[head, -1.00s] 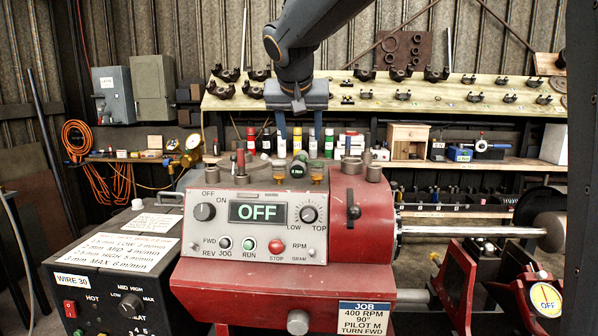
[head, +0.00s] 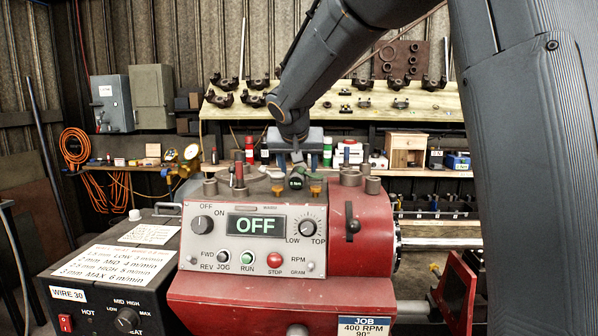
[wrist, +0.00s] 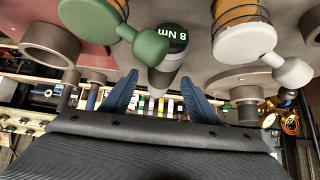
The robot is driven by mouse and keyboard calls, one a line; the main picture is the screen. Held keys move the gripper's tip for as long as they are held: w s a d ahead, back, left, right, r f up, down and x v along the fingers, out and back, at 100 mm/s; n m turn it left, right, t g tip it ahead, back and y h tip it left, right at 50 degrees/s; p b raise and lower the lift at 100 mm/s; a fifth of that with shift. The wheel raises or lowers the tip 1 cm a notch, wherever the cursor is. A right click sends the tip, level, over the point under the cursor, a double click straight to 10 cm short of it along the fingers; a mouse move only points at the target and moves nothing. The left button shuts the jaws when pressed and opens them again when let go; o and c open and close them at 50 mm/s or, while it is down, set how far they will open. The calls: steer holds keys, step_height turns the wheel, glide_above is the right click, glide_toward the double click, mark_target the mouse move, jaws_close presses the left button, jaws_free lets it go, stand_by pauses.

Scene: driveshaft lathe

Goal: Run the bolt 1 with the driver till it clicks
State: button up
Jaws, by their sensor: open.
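The driver (head: 297,181), a dark cylinder with a light "8 Nm" mark, is among small parts on top of the red lathe headstock. In the wrist view the black end of the driver (wrist: 172,42) and its grey body lie between and just beyond my fingertips. My gripper (head: 298,163) points down above the driver, its two blue fingers apart. In the wrist view my gripper (wrist: 160,80) is open with nothing clamped; whether a finger touches the driver I cannot tell. I cannot make out bolt 1.
Grey cylindrical parts (head: 372,185) stand on the headstock. My own arm hides the right side of the head view.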

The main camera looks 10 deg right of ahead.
steer(key=shift+c, duration=0.2)
jaws_close()
steer(key=shift+w+r, duration=0.1)
steer(key=shift+r, duration=0.05)
